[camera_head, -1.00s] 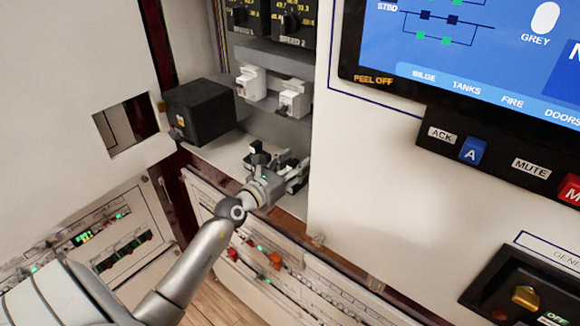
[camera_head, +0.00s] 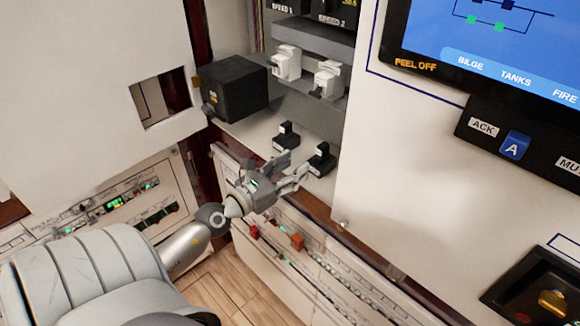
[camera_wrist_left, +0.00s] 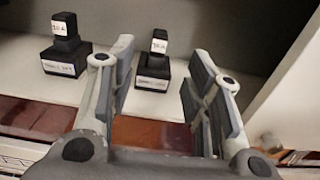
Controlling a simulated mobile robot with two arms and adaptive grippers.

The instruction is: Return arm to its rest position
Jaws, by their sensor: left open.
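My left arm comes in from the lower left in the head view. Its gripper (camera_head: 292,174) is open and empty, just in front of the low shelf of the recess. The wrist view shows its two fingers (camera_wrist_left: 165,95) spread apart with nothing between them. Two small black breakers stand on the white shelf: the left one (camera_head: 287,138) and the right one (camera_head: 321,158). They also show in the wrist view as the left breaker (camera_wrist_left: 64,52) and the right breaker (camera_wrist_left: 152,68), both beyond the fingertips. My right gripper is not in view.
A black box (camera_head: 232,90) sits at the left of the recess. Two white breakers (camera_head: 286,63) (camera_head: 327,80) are mounted above the shelf. A panel with switches (camera_head: 300,250) lies below. A white wall with a blue screen (camera_head: 490,50) stands at right. Wooden floor shows at the bottom.

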